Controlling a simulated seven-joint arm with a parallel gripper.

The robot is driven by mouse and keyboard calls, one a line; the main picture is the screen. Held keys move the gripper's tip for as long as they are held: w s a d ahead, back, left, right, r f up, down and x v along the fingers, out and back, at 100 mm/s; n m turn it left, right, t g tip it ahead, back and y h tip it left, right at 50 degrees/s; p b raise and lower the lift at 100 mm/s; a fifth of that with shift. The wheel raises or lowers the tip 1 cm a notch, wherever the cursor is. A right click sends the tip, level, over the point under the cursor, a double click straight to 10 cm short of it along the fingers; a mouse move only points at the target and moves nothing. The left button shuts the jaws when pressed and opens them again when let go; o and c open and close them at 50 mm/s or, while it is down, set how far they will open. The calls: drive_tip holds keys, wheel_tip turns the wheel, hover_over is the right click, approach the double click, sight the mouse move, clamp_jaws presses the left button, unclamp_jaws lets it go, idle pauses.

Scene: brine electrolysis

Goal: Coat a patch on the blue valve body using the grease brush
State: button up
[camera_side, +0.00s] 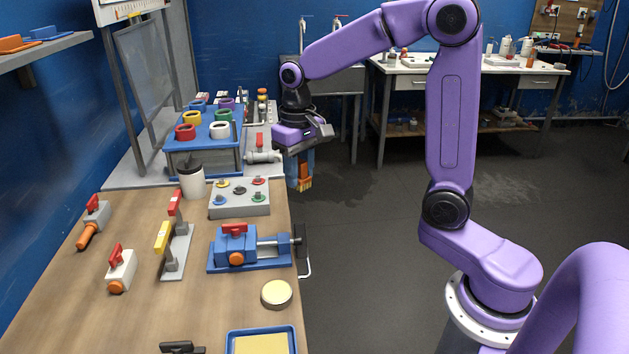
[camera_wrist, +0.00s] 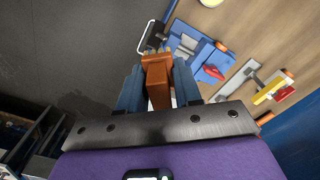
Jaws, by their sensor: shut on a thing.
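My gripper (camera_side: 300,170) points down, off the right edge of the bench, with the floor behind it. Its blue fingers are shut on the grease brush (camera_side: 305,183), an orange brush with its bristles downward. In the wrist view the brush (camera_wrist: 157,82) sits between my fingertips (camera_wrist: 158,75), tan bristles outward. The blue valve body (camera_side: 236,247), with red handle and orange end, sits in a blue vise (camera_side: 276,262) near the bench's right edge. The valve body also shows in the wrist view (camera_wrist: 207,62), apart from the brush. A round tin (camera_side: 276,291) with a pale top stands in front of the vise.
A button panel (camera_side: 239,201) and a grey cup (camera_side: 192,182) stand behind the vise. A lever stand (camera_side: 175,255) and two loose valves, one white (camera_side: 121,270), are left. A blue tray (camera_side: 231,342) with a yellow pad is at the front. A blue rack (camera_side: 202,155) stands farther back.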

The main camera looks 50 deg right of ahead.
drive_tip(key=w+a+m, duration=0.4)
drive_tip(key=w, duration=0.4)
drive_tip(key=w+a+m, duration=0.4)
drive_tip(key=w+a, duration=0.1)
drive_tip(key=w, duration=0.2)
drive_tip(key=shift+w+d+f, duration=0.1)
drive_tip(key=shift+d+f, duration=0.05)
drive_tip(key=shift+f, duration=3.15)
drive_tip(key=shift+w+d+f, duration=0.1)
drive_tip(key=shift+f, duration=3.15)
drive_tip(key=shift+s+d+f, duration=0.15)
drive_tip(key=shift+f, duration=0.05)
drive_tip(key=shift+s+d, duration=1.25)
drive_tip(key=shift+s, duration=0.05)
drive_tip(key=shift+w+a+r, duration=0.2)
drive_tip(key=shift+w+a, duration=0.5)
drive_tip(key=shift+w+a+r, duration=0.15)
drive_tip(key=shift+w+a, duration=0.5)
drive_tip(key=shift+w+a+r, duration=0.15)
drive_tip(key=shift+r, duration=0.1)
wheel_tip(320, 180, up, 6)
drive_tip(key=shift+r, duration=0.25)
